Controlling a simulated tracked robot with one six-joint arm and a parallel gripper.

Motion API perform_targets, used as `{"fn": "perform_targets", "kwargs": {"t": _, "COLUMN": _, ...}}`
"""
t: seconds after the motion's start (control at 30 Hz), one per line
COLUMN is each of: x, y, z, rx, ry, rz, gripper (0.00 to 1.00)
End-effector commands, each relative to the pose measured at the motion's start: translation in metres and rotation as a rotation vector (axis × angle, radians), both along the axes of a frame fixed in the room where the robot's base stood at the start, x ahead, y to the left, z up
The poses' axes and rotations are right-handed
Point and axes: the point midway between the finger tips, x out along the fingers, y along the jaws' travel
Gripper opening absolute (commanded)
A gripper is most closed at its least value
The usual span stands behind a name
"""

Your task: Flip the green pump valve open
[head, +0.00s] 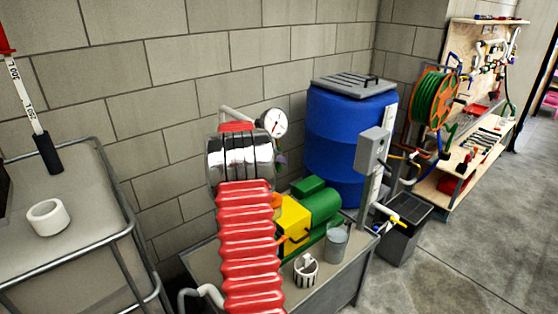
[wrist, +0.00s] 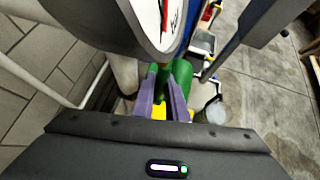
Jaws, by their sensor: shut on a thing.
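My gripper (wrist: 161,82) shows in the wrist view as two purple fingers close together just below a pressure gauge. It appears shut on the green valve handle (wrist: 153,71), a small dark green piece at the fingertips. The fingers hide much of it, so I cannot tell its angle. In the head view my red and silver arm covers most of the gripper; a little purple and green shows beside the arm, below the gauge. The yellow and green pump (head: 308,212) sits lower, on a grey bench.
The white-faced gauge (head: 272,123) is very close above my gripper. A blue barrel (head: 345,140) with a grey lid stands behind the pump. A metal cart (head: 80,220) is at left.

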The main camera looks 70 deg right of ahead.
Motion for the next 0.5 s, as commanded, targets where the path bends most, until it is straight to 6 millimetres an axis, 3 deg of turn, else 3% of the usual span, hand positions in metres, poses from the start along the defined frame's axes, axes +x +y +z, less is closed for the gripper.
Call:
{"fn": "perform_targets", "kwargs": {"t": 0.13, "x": 0.0063, "y": -0.0001, "z": 0.0014, "rx": -0.004, "ry": -0.007, "rz": 0.013, "gripper": 0.0}}
{"fn": "perform_targets", "kwargs": {"t": 0.17, "x": 0.0064, "y": -0.0001, "z": 0.0013, "rx": -0.004, "ry": -0.007, "rz": 0.013, "gripper": 0.14}}
{"fn": "perform_targets", "kwargs": {"t": 0.27, "x": 0.0058, "y": 0.0002, "z": 0.0009, "rx": -0.004, "ry": -0.005, "rz": 0.012, "gripper": 0.2}}
{"fn": "perform_targets", "kwargs": {"t": 0.5, "x": 0.0045, "y": 0.0015, "z": 0.001, "rx": -0.002, "ry": -0.004, "rz": 0.008, "gripper": 0.2}}
